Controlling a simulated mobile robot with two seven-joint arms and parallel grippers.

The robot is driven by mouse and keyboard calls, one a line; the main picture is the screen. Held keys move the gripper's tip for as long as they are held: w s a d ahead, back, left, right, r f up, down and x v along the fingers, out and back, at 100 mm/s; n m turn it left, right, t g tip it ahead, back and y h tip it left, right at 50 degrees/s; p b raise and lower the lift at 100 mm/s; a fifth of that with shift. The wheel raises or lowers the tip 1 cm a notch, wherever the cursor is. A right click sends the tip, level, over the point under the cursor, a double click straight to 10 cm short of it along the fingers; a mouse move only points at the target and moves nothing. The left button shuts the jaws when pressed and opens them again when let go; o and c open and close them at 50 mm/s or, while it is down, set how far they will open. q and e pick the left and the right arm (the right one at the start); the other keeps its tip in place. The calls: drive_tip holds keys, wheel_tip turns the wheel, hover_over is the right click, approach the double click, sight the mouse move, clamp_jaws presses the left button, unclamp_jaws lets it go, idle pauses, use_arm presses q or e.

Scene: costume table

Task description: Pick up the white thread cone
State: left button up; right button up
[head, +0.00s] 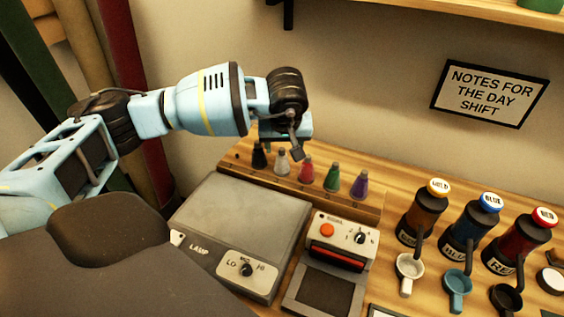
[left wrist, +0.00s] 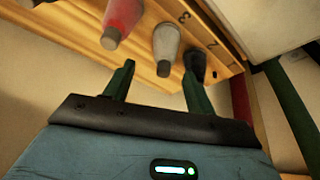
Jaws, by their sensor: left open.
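The white thread cone (head: 282,163) stands upright in the wooden rack, between the black cone (head: 259,157) and the red cone (head: 306,170). In the left wrist view the white cone (left wrist: 166,42) shows in the gap between my finger tips, with no clear contact. My left gripper (head: 283,143) is open and empty just above the white cone, pointing down at the rack; its two green fingers (left wrist: 158,68) are spread in the left wrist view. My right gripper is not in view.
The wooden rack (head: 345,203) also holds a green cone (head: 332,178) and a purple cone (head: 358,186) to the right. A grey lamp box (head: 245,222) lies in front. A device with a red button (head: 327,230) and several dye bottles (head: 469,226) stand to the right.

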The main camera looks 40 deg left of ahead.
sight(282, 160)
use_arm(q)
drive_tip(key=shift+s+x, duration=0.2)
drive_tip(key=shift+x, duration=2.1)
drive_tip(key=c, duration=1.1)
